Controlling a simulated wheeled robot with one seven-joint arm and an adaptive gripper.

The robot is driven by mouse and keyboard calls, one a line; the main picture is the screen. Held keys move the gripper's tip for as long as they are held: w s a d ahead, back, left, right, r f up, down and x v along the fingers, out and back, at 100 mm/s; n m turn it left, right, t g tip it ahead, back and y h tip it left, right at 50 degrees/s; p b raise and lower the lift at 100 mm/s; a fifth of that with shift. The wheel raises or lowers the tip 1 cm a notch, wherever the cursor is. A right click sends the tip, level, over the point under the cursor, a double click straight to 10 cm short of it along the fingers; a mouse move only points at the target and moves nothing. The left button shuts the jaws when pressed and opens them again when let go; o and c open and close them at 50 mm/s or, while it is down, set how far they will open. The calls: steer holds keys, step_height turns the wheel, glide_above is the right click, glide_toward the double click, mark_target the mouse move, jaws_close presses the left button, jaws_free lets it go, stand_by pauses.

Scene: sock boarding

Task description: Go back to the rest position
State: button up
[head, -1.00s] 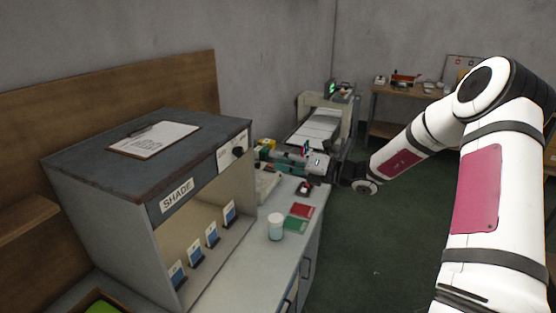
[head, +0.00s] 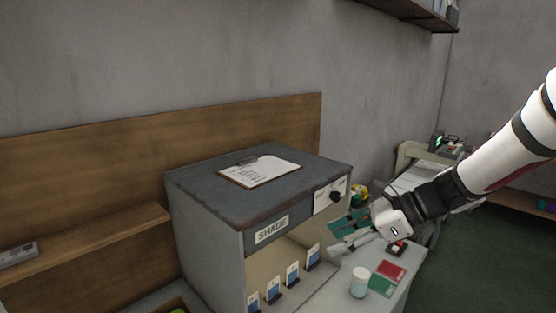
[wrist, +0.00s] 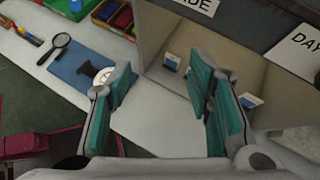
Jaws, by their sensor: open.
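My gripper (head: 343,236) is open, with its teal finger pads apart and nothing between them. It hangs over the counter in front of the right end of the grey cabinet marked SHADE (head: 262,184). In the wrist view my gripper (wrist: 162,88) has a bare pale surface between its fingers. The cabinet's open lower front and some small blue and white cards (wrist: 171,61) show beyond the fingers there.
A white jar (head: 360,282), a red card (head: 391,271) and a green card (head: 381,286) lie on the counter below my gripper. The wrist view shows a blue mat (wrist: 80,68) and a magnifying glass (wrist: 60,41). Green floor lies open at right.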

steer(key=s+d+r+n+h, duration=0.2)
steer(key=s+n+h, duration=0.1)
steer(key=s+n, duration=0.4)
steer(key=s+d+r+n+t+h, duration=0.1)
steer(key=s+r+n+h, duration=0.2)
steer(key=s+n, duration=0.4)
steer(key=s+d+r+n+t+h, duration=0.1)
steer(key=s+d+r+n+h, duration=0.1)
steer(key=s+n, duration=0.4)
steer(key=shift+s+d+r+n+h, duration=0.4)
steer(key=shift+s+h, duration=0.7)
steer(key=shift+s, duration=0.35)
